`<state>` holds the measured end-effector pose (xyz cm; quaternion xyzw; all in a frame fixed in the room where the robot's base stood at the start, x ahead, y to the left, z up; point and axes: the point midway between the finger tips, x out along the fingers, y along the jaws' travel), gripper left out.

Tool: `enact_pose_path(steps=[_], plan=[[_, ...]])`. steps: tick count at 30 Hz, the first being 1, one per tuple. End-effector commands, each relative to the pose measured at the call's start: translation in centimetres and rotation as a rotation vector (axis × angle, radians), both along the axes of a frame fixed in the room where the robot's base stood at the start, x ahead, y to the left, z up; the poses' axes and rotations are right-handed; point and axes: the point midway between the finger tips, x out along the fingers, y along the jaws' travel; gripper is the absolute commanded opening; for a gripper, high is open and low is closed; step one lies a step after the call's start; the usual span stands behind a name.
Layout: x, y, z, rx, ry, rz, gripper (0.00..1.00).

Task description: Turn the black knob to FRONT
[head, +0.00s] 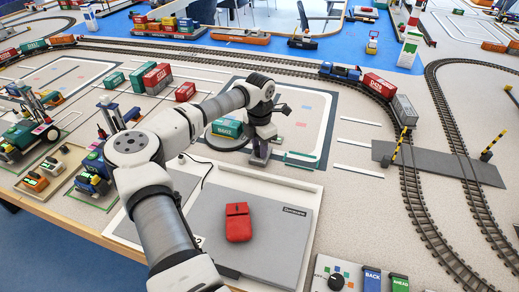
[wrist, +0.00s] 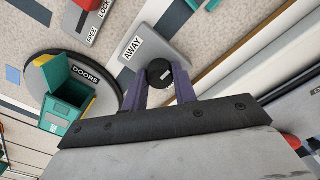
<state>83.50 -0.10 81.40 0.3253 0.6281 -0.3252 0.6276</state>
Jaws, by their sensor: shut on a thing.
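In the wrist view, a round black knob (wrist: 159,71) with a short white mark on its top sits on a grey plate (wrist: 150,45). The plate carries the label AWAY on its left part. No FRONT label is readable. My gripper (wrist: 163,84) has its two purple fingers shut on the knob, one on each side. In the head view, my gripper (head: 260,153) is low over the board's far edge, and the knob there is hidden by it.
A dark round disc labelled DOORS (wrist: 106,71) bears a green container (wrist: 65,105) close left of my gripper. A FREE/LOCK plate (wrist: 95,30) lies beyond. A red block (head: 238,222) lies on the grey board. Another black knob (head: 336,281) stands on a front panel.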

Motion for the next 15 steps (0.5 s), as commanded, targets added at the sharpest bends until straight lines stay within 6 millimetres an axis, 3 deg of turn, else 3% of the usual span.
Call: enact_pose_path(steps=[15], plan=[[0.09, -0.04, 0.07, 0.0, -0.005, -0.491, 0.05]])
